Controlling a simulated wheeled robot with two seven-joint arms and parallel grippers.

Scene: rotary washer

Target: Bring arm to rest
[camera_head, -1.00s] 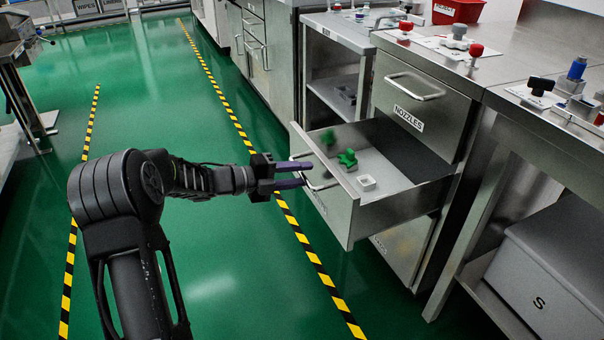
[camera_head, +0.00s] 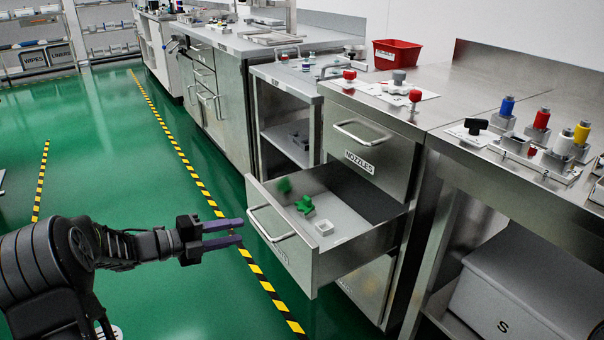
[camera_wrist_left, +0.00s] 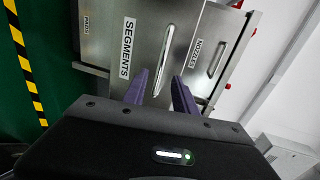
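My left gripper (camera_head: 222,234) reaches in from the lower left of the head view. Its two purple fingers are apart with nothing between them, just left of the handle (camera_head: 271,223) of a pulled-out drawer. In the left wrist view, the open fingers (camera_wrist_left: 160,88) point toward a drawer front labelled SEGMENTS (camera_wrist_left: 127,48). The open drawer (camera_head: 345,250) holds green parts (camera_head: 304,204) and a small white square piece (camera_head: 324,227). My right gripper is in neither view.
A closed drawer labelled NOZZLES (camera_head: 370,155) is above the open one. Red, blue, yellow and white knobbed parts stand on the counter (camera_head: 440,110) at right. A red bin (camera_head: 397,54) is behind. A grey box marked S (camera_head: 505,290) sits below. Green floor (camera_head: 100,150) is clear at left.

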